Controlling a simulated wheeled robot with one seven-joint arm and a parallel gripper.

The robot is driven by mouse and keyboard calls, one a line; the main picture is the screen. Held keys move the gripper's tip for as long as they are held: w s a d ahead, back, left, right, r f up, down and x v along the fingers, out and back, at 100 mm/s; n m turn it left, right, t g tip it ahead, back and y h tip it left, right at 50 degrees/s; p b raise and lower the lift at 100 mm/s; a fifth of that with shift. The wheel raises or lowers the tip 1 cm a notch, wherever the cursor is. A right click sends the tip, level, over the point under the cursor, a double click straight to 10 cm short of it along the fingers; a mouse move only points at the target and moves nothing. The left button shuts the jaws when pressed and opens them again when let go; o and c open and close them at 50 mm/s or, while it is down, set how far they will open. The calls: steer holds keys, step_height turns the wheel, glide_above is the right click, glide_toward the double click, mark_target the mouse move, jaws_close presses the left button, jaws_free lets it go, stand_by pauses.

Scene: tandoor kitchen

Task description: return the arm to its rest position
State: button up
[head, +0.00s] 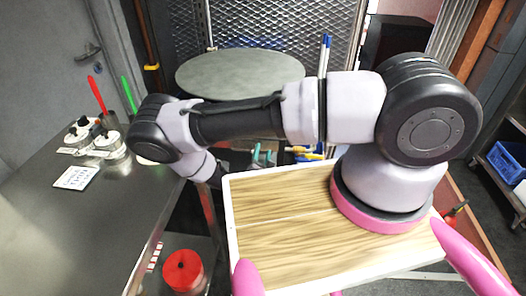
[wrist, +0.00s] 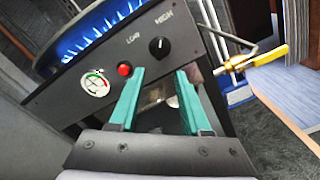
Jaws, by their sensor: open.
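My arm reaches left from its base in the head view, then bends down beside the steel counter. My gripper (head: 263,157) shows there only as small teal fingers below the forearm, past the board edge. In the wrist view my gripper (wrist: 160,75) is open, its two teal fingers apart with nothing held between them. They point toward a dark control panel (wrist: 112,52) with a gauge (wrist: 95,83), a red button (wrist: 124,69) and a black knob (wrist: 159,47) between LOW and HIGH. Whether a finger touches the panel cannot be told.
Blue flames (wrist: 100,32) burn above the panel. A yellow-handled valve (wrist: 265,56) is at its right. In the head view a round grey plate (head: 240,75) stands behind my arm. The steel counter (head: 75,225) at left holds white-lidded jars (head: 110,146). A red canister (head: 183,270) stands lower.

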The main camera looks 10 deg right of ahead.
steer(key=shift+r, duration=0.15)
steer(key=s+d+r+m+g+h, duration=0.1)
steer(key=d+r+m+g+h, duration=0.15)
steer(key=r+m+g, duration=0.6)
steer(key=s+d+r+m+g+h, duration=0.1)
steer(key=d+r+m+g, duration=0.3)
steer(key=r, duration=0.8)
steer(key=s+d+r+m+g+h, duration=0.2)
steer(key=d+r+m+g, duration=0.2)
steer(key=r+m, duration=0.5)
steer(key=s+r+m+t+y, duration=0.3)
steer(key=s+r+y, duration=0.3)
steer(key=r, duration=0.8)
steer(key=s+a+r+m+t+y, duration=0.1)
steer(key=s+r+m+t+y, duration=0.2)
steer(key=r, duration=1.1)
steer(key=s+m+y, duration=0.2)
steer(key=s+y, duration=0.2)
steer(key=s, duration=0.1)
steer(key=shift+s, duration=0.4)
